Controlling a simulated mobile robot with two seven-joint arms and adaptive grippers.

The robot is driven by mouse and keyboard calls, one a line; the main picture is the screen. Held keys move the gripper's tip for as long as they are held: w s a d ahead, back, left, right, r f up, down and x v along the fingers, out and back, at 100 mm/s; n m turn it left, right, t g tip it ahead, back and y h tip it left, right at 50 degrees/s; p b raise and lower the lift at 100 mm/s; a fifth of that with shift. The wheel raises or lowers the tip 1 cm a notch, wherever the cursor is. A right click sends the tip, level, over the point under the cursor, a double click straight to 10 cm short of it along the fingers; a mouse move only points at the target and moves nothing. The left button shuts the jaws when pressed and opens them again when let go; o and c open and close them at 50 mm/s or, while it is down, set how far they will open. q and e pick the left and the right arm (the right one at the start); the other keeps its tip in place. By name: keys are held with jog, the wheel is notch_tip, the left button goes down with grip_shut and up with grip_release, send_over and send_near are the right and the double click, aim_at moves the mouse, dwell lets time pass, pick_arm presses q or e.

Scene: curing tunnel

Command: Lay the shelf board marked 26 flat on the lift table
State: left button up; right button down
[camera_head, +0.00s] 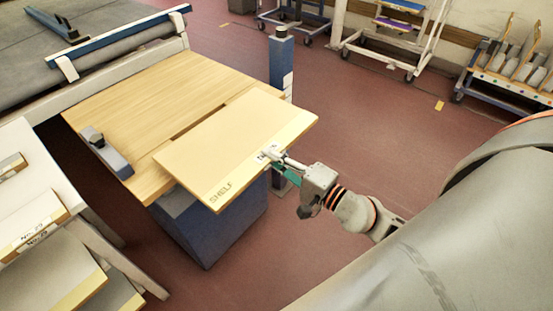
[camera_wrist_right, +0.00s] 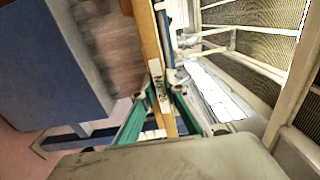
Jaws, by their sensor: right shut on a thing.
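The shelf board (camera_head: 235,150) is a pale wooden panel with "SHELF" printed near its front edge. It extends over the right part of the lift table (camera_head: 130,95), which has a wooden top and a blue base, and overhangs its front right edge. I cannot tell whether the board touches the top. My right gripper (camera_head: 276,165) is shut on the board's near right edge, partly hiding a label. In the right wrist view the board (camera_wrist_right: 151,42) shows edge-on between the green fingers (camera_wrist_right: 157,100); its number label is too blurred to read surely. My left gripper is not in view.
A blue post (camera_head: 281,65) stands at the table's back right and a blue block (camera_head: 106,153) at its left corner. A roller-like bed with a blue rail (camera_head: 120,35) adjoins behind. Other labelled boards (camera_head: 35,225) lie at lower left. Open red floor lies to the right.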

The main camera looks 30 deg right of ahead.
aim_at(243, 138)
jog(key=shift+w+a+r, duration=0.15)
jog(key=shift+w, duration=0.2)
jog(key=shift+w+a+r, duration=0.15)
jog(key=shift+w, duration=0.2)
jog(key=shift+x, duration=4.25)
jog(key=shift+f+b+x, duration=0.15)
jog(key=shift+b+x, duration=0.1)
jog(key=shift+x, duration=1.9)
jog(key=shift+f+b+x, duration=0.15)
jog(key=shift+b+x, duration=0.1)
jog(key=shift+x, duration=1.85)
jog(key=shift+f+b, duration=0.35)
jog(key=shift+f, duration=0.3)
